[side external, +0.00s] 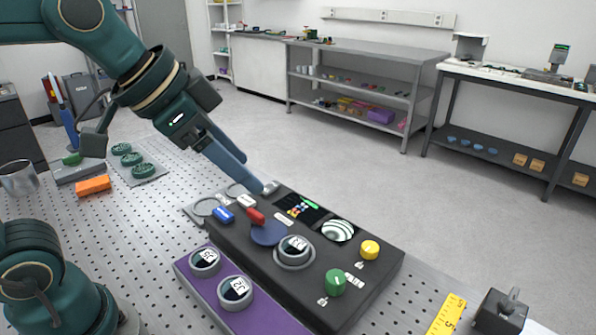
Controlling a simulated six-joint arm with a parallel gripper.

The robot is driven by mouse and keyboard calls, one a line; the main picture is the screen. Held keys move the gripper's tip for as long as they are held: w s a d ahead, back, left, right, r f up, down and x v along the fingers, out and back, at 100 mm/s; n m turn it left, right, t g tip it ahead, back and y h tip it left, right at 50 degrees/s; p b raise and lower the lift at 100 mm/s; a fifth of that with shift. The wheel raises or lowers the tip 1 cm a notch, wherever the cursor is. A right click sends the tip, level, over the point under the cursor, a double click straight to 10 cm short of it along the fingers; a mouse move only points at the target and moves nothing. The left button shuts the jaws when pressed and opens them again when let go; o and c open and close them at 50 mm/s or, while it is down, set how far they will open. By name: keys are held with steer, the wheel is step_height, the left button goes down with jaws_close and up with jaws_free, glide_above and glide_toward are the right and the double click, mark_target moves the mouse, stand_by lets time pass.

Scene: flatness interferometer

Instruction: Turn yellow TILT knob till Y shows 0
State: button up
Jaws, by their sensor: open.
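The yellow knob (370,249) stands at the right end of the dark instrument box (290,285), with a small label beside it. A green knob (335,281) is in front of it. A round window with black and white curved fringes (340,231) and a dark screen with coloured marks (301,208) are on the box top; I cannot read a Y value. My gripper (262,186) is open, above the far left edge of the box, well left of the yellow knob and apart from it. Its fingers overlap in this view, so the gap between them is hidden.
A purple tray (262,317) with two round discs lies in front. A yellow ruler (447,313) and a dark switch block (500,311) are at right.

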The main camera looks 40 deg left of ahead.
steer(key=w+d+m+h, duration=0.1)
steer(key=w+d+m, duration=0.2)
steer(key=w, duration=0.5)
steer(key=m+g, duration=0.1)
steer(key=g, duration=0.1)
glide_toward(369, 247)
step_height(369, 247, up, 3)
steer(key=w+a, duration=0.1)
steer(key=w, duration=0.1)
steer(key=shift+m+g+h, duration=0.3)
steer(key=shift+g+h, duration=0.1)
steer(key=shift+g, duration=0.4)
steer(key=x, duration=0.7)
steer(key=s+x, duration=0.1)
steer(key=x, duration=0.2)
steer(key=shift+a+f, duration=0.1)
steer(key=shift+f, duration=0.5)
steer(key=shift+c, duration=0.4)
jaws_close()
